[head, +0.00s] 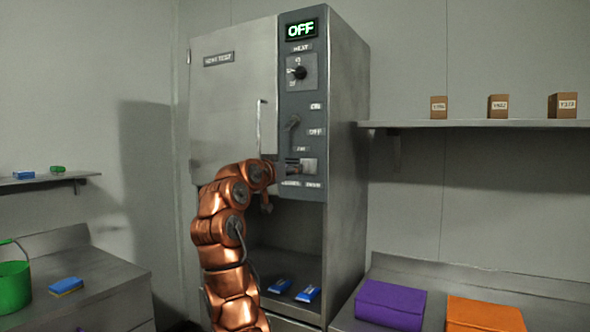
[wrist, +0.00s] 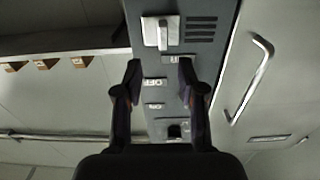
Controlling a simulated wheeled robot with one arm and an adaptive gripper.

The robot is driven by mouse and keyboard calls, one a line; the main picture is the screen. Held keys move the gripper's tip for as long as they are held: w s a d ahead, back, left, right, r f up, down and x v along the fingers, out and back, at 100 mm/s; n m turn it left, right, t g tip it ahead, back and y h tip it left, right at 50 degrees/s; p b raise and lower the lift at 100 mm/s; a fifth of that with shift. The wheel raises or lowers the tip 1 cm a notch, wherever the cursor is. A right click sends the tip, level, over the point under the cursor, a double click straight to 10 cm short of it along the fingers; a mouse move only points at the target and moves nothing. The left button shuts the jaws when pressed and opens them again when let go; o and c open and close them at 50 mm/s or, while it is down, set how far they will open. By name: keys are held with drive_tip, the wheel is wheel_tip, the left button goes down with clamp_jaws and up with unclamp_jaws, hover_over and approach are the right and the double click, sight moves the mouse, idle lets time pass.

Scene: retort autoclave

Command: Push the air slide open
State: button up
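The air slide (wrist: 162,34) is a pale metal tab on a light plate at the lower end of the cabinet's grey control panel. It shows near the top of the wrist view, where the panel appears upside down. In the head view the slide's plate (head: 310,165) is partly covered by my gripper, and small labels sit around it. My gripper (wrist: 160,76) has its two dark fingers spread apart with nothing between them. The fingertips appear just below the slide in the wrist view; contact is not visible. Which end the slide is at is unclear.
The panel also has an ON/OFF lever (head: 292,124), a heat knob (head: 299,73) and a display (head: 301,29) reading OFF. The closed door's handle (wrist: 250,80) stands out beside the panel. Blue packs (head: 308,293) lie in the open bay below. A shelf (head: 470,123) is at right.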

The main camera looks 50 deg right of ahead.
drive_tip(key=shift+s+a, duration=0.15)
drive_tip(key=shift+a, duration=1.2)
drive_tip(key=w+a+r+n+t+y, duration=0.1)
drive_tip(key=w+a+r+n+t, duration=0.1)
drive_tip(key=w+a+n, duration=0.65)
drive_tip(key=w+a+f+y+p, duration=0.2)
drive_tip(key=w+a+f+y, duration=0.15)
drive_tip(key=a+f, duration=0.2)
drive_tip(key=s+a+f+n+g+y+p, duration=0.1)
drive_tip(key=s+a+f+n+g+y, duration=0.2)
drive_tip(key=s+a+f, duration=1.5)
drive_tip(key=s+a+f+n+g+y+p, duration=0.1)
drive_tip(key=s+a+f+n+g+y, duration=0.2)
drive_tip(key=s+a+f+y, duration=0.7)
drive_tip(key=s+a+f+n, duration=0.1)
drive_tip(key=s+a+f, duration=0.3)
drive_tip(key=s, duration=0.3)
drive_tip(key=s+a+f+n, duration=0.1)
drive_tip(key=s+a+f, duration=0.3)
drive_tip(key=s, duration=0.4)
drive_tip(key=shift+s+a, duration=0.2)
drive_tip(key=shift+a, duration=0.65)
